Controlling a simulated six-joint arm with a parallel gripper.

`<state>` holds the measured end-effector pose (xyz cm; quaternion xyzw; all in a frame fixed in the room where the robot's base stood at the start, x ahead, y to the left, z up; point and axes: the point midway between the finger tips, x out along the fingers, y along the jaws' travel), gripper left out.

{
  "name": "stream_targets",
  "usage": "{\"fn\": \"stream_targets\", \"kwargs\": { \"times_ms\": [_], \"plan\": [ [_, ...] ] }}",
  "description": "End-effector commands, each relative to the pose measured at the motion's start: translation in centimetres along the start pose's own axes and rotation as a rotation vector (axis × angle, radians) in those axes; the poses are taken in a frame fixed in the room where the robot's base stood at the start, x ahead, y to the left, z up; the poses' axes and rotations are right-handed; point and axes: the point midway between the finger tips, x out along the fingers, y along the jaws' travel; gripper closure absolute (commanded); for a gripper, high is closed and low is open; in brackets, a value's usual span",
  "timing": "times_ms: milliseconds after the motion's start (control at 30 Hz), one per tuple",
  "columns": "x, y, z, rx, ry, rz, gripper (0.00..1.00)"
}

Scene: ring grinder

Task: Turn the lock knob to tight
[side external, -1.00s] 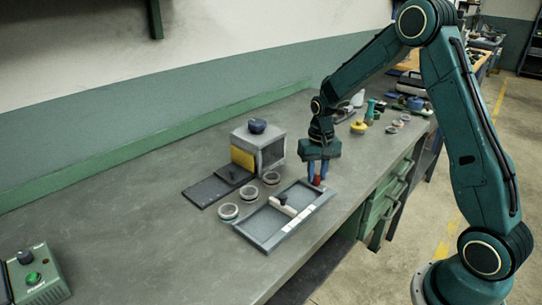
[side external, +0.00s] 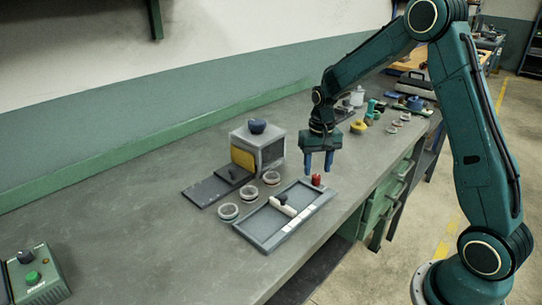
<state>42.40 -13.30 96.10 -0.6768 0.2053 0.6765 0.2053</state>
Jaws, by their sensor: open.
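A small red knob (side external: 316,179) stands at the far right corner of a grey framed tray (side external: 262,241) on the bench; I take it for the lock knob. How tight it is cannot be told at this size. My gripper (side external: 318,166) points down just above the red knob, its two blue fingers apart and empty. The fingertips look clear of the knob.
Left of the tray stand several small ring cups (side external: 229,211) and a grey box (side external: 272,155) with a blue knob (side external: 257,126) on top. A control box with a green button (side external: 33,277) sits at the lower left. Various items lie behind my gripper. The bench's left middle is clear.

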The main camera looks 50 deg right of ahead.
Motion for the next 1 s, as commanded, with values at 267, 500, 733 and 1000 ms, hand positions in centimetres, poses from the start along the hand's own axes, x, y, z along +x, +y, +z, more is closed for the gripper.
{"fn": "stream_targets", "kwargs": {
  "times_ms": [267,500,733,1000],
  "plan": [
    [-4.7,0.0,-0.1,0.000,0.004,-0.001,0.55],
    [-8.6,0.0,-0.1,0.000,0.004,-0.001,0.55],
    [-10.8,0.0,0.0,0.000,0.002,-0.001,0.55],
    [-11.3,0.0,0.0,0.000,0.000,0.000,0.55]
  ]
}}
